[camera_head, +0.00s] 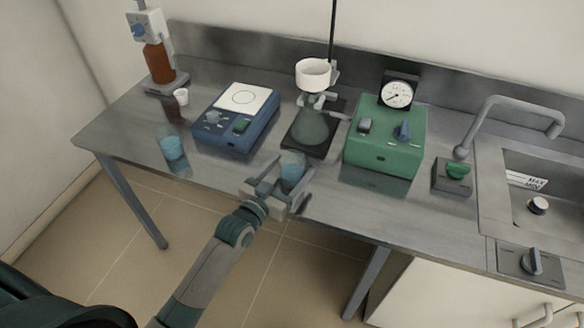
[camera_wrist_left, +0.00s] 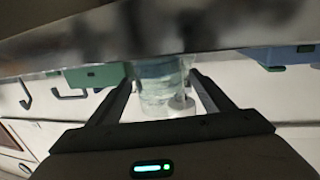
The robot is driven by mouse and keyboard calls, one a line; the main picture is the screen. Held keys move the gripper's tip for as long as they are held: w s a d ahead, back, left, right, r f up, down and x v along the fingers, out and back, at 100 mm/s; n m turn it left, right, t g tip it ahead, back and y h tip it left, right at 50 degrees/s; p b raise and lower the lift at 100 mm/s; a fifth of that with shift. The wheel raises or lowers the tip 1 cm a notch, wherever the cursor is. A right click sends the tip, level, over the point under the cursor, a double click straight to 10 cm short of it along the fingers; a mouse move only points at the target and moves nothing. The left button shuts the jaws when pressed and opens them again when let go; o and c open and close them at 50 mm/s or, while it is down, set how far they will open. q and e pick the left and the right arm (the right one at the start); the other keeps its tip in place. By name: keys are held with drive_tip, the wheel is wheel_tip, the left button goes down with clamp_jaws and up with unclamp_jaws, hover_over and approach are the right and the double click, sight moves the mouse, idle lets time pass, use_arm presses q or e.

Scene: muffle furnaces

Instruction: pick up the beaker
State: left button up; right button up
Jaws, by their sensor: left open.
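A clear beaker with blue liquid (camera_head: 292,168) stands near the front edge of the metal bench in the head view. My left gripper (camera_head: 280,180) is open at the bench's front edge, its fingers reaching toward this beaker. In the left wrist view the beaker (camera_wrist_left: 158,82) shows between and beyond the two open fingers (camera_wrist_left: 160,95). I cannot tell whether the fingers touch it. Another beaker with blue liquid (camera_head: 173,150) stands farther left on the bench. My right gripper is not in view.
A blue device (camera_head: 236,122) and a green device (camera_head: 386,138) stand on the bench. A brown bottle (camera_head: 158,62) stands at back left, a sink (camera_head: 540,190) at right.

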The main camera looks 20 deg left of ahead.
use_arm(q)
drive_tip(key=shift+w+d, duration=0.15)
drive_tip(key=shift+w, duration=0.4)
drive_tip(key=c, duration=1.7)
